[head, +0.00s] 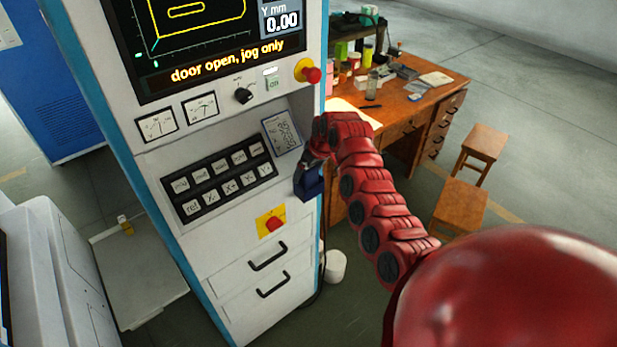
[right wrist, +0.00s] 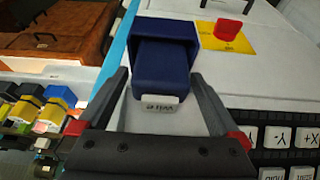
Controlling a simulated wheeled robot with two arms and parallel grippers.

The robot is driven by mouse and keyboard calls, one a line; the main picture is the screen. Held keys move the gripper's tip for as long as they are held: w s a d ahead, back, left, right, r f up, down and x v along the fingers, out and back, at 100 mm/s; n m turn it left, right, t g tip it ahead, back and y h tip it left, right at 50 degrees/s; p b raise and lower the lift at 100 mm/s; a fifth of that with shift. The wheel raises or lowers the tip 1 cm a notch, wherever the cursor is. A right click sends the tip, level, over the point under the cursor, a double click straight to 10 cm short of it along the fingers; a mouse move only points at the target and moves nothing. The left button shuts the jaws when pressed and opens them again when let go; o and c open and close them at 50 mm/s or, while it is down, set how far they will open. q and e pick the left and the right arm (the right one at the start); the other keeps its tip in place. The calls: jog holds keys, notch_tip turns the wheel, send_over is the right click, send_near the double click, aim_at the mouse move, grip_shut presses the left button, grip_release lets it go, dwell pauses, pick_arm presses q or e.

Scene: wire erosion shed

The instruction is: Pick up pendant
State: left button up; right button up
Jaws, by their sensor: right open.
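A dark blue boxy thing, which I take to be the pendant (head: 309,184), is at the right edge of the machine's control cabinet. In the right wrist view the blue pendant (right wrist: 165,70) sits in the middle, with a small white lettered label on its near end. My right gripper (head: 312,165) is right at it in the head view, and the wrist hides part of it. In the right wrist view the open fingers stand on either side of the pendant's near end, with gaps showing. My left gripper is not in view.
A cluttered wooden desk (head: 400,105) and two stools (head: 460,203) stand behind at right. A white bin (head: 335,266) is on the floor by the cabinet.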

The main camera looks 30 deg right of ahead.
jog(key=shift+f, duration=0.1)
jog(key=c, duration=1.5)
jog(key=shift+c, duration=0.2)
